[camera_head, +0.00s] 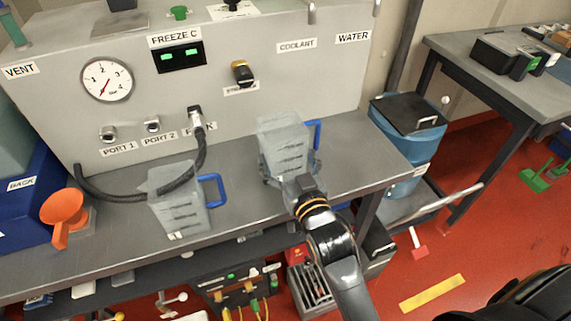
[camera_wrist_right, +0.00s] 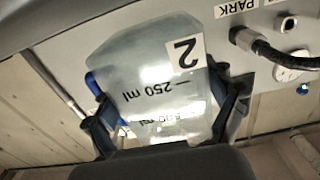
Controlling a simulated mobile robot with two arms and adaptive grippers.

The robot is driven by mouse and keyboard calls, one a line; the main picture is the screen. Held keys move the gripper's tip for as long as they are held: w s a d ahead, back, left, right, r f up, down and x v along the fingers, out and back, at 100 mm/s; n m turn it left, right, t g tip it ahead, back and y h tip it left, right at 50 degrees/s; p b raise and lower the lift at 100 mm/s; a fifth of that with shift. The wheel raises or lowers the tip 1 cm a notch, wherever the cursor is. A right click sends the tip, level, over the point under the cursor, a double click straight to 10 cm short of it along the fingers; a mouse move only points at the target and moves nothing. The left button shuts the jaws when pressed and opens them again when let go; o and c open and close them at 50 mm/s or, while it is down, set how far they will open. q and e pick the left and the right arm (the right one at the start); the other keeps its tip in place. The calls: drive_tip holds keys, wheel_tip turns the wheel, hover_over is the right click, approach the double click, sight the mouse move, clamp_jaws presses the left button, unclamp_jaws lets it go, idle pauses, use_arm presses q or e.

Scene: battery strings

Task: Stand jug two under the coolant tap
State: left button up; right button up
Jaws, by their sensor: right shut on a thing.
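Jug two (camera_head: 283,140) is translucent with a blue handle. In the right wrist view its body (camera_wrist_right: 150,85) shows a label "2" and upside-down volume marks. My right gripper (camera_head: 291,178) is shut around it from the front, with a finger on each side in the wrist view (camera_wrist_right: 170,112). I cannot tell whether its base touches the bench. The coolant tap (camera_head: 312,13) is a metal spout at the panel's top, above the COOLANT label (camera_head: 297,46). The jug stands in front of the panel, below and slightly left of that label. My left gripper is not in view.
Another jug (camera_head: 172,207) with a blue handle stands on the bench (camera_head: 235,210) to the left, a black hose (camera_head: 130,198) beside it. The WATER spout (camera_head: 376,8) is right of the coolant tap. Bench space right of jug two is clear.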

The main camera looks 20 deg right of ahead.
drive_tip(key=shift+s+f, duration=0.1)
drive_tip(key=shift+f, duration=1.05)
drive_tip(key=shift+f, duration=0.1)
drive_tip(key=o, duration=1.1)
drive_tip(key=shift+c, duration=0.2)
drive_tip(key=shift+r, duration=0.2)
drive_tip(key=s+b, duration=0.1)
drive_tip(key=s, duration=1.1)
drive_tip(key=shift+d+b, duration=0.2)
drive_tip(key=shift+b, duration=0.1)
